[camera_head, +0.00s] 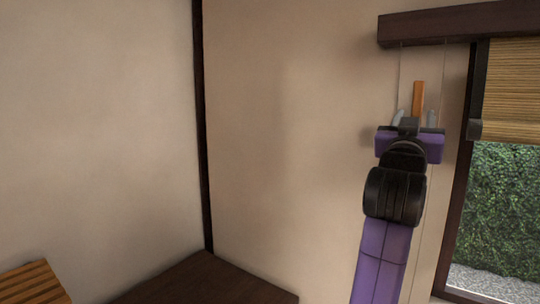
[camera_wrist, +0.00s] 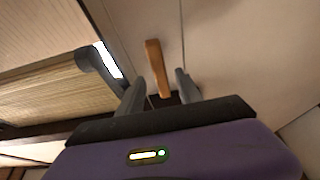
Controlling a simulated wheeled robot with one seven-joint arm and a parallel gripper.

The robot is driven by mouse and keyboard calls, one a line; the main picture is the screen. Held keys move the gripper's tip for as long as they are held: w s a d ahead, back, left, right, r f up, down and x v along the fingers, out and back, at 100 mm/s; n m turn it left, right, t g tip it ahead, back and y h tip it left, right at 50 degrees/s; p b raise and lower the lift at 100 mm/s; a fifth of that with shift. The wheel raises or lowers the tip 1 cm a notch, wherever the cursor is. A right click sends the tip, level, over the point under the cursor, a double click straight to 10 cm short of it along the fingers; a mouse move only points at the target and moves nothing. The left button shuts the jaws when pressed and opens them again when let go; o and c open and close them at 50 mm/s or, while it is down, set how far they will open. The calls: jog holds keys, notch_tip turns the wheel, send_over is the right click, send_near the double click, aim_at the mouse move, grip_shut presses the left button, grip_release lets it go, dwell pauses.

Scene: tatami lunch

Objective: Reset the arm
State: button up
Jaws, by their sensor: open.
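My gripper (camera_head: 415,114) is raised in front of the plain wall at the right of the head view. Its two grey fingers point up and stand apart. In the wrist view my gripper (camera_wrist: 160,90) shows the same two fingers spread. An upright orange-brown wooden piece (camera_head: 418,97) shows between and beyond the fingers. In the wrist view the wooden piece (camera_wrist: 156,68) has a gap to the finger on each side. I cannot tell what it is fixed to or how far behind the fingers it lies.
A dark wooden beam (camera_head: 460,23) with thin hanging cords is above my gripper. A window with a bamboo blind (camera_head: 512,90) is to the right. A dark brown surface (camera_head: 205,282) and a slatted wooden thing (camera_head: 32,285) are low at left. The wall's middle is clear.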

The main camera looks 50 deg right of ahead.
jog(key=shift+r, duration=0.1)
jog(key=w+a+f+n+t+y, duration=0.1)
jog(key=w+a+f+n+t, duration=0.4)
jog(key=w+a+n+t, duration=0.5)
jog(key=w+a+f+n+t+y, duration=0.1)
jog(key=a+f+n+t+y, duration=0.1)
jog(key=a+f+t+y, duration=0.55)
jog(key=w+a+f+n+t+y, duration=0.2)
jog(key=a+f+n+y, duration=0.15)
jog(key=a+f, duration=0.65)
jog(key=s+a+f+g+y, duration=0.1)
jog(key=s+a+f+y, duration=0.25)
jog(key=f, duration=0.35)
jog(key=s+a+f+y, duration=0.3)
jog(key=s+a+f, duration=0.15)
jog(key=f, duration=0.35)
jog(key=s+a+f+g+y, duration=0.2)
jog(key=s+a+f, duration=0.2)
jog(key=s, duration=0.4)
jog(key=s+a+f+n+g+y, duration=0.1)
jog(key=s+a+f+g+y, duration=0.1)
jog(key=s+a+f, duration=0.3)
notch_tip(320, 180, down, 2)
jog(key=s+g, duration=0.1)
jog(key=s, duration=0.2)
jog(key=shift+g, duration=0.35)
jog(key=shift+w, duration=0.1)
jog(key=shift+c, duration=0.2)
